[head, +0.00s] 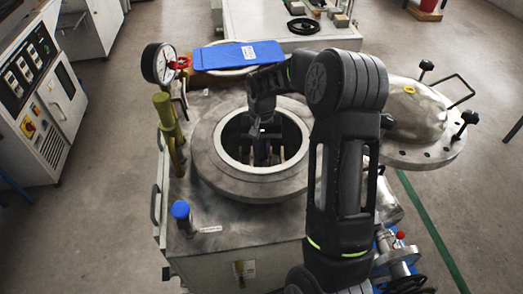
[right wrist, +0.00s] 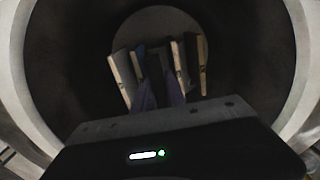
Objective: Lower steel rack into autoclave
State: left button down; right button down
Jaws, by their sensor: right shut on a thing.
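The autoclave (head: 208,168) is a round steel vessel with a thick flanged rim and an open dark mouth, set in a metal cabinet. My right gripper (head: 264,150) reaches down into the mouth from above. In the right wrist view its two fingers (right wrist: 160,98) point into the dark chamber, close together, shut on the steel rack. Pale upright tiles (right wrist: 124,78) stand on both sides of the fingers, inside the chamber walls. The rack's frame and handle are mostly hidden by shadow and the gripper, and I cannot tell whether it touches the bottom. My left gripper is out of view.
The domed lid (head: 420,108) is swung open to the right. A pressure gauge (head: 160,63) with a red valve stands behind left. A blue clipboard (head: 238,55) lies behind the mouth. A blue-capped post (head: 181,210) stands front left. The chamber rim (right wrist: 303,60) surrounds my gripper.

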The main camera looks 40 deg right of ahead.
jog(key=shift+r, duration=0.1)
jog(key=c, duration=1.3)
grip_release()
jog(key=shift+s, duration=0.1)
notch_tip(320, 180, up, 20)
jog(key=p, duration=1.4)
jog(key=shift+f, duration=0.2)
